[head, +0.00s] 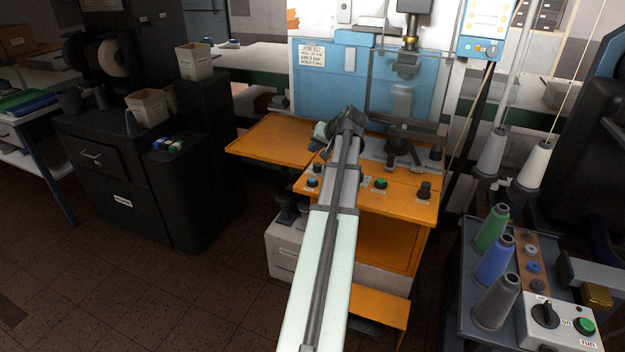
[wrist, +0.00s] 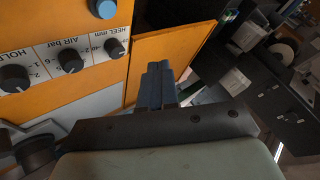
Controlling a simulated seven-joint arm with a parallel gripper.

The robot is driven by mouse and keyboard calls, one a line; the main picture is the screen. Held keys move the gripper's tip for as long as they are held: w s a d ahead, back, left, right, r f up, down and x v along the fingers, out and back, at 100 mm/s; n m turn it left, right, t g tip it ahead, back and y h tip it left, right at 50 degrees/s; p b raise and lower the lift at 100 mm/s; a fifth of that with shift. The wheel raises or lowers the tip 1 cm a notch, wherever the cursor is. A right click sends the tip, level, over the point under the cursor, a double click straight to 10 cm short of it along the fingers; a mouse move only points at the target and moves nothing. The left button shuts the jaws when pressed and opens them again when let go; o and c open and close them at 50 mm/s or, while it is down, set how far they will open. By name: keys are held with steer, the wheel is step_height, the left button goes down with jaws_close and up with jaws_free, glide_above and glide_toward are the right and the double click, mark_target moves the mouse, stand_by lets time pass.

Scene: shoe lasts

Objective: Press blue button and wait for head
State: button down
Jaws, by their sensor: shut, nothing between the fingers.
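The blue button (head: 312,182) sits on the left of the machine's orange front panel in the head view. In the wrist view a blue round cap (wrist: 104,8) shows at the top edge, up and left of the fingertips. My gripper (wrist: 158,72) is shut and empty, apart from the blue cap. In the head view my arm reaches over the panel and largely hides the gripper. The machine's dark head (head: 408,50) with a brass ring hangs above the bed, in front of a blue housing (head: 310,85).
A green button (head: 380,183) and a black knob (head: 424,190) are on the same panel. Knobs marked HOLD, AIR bar (wrist: 70,60) and HEEL mm line the front. An orange side shelf (head: 270,138) lies left. Thread cones (head: 495,300) and a control box (head: 555,322) stand right.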

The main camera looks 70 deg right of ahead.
mark_target(315, 179)
steer(key=shift+f, duration=0.1)
steer(key=shift+f, duration=4.3)
steer(key=shift+f, duration=0.15)
steer(key=shift+f, duration=0.3)
steer(key=shift+f, duration=0.5)
steer(key=shift+r, duration=0.95)
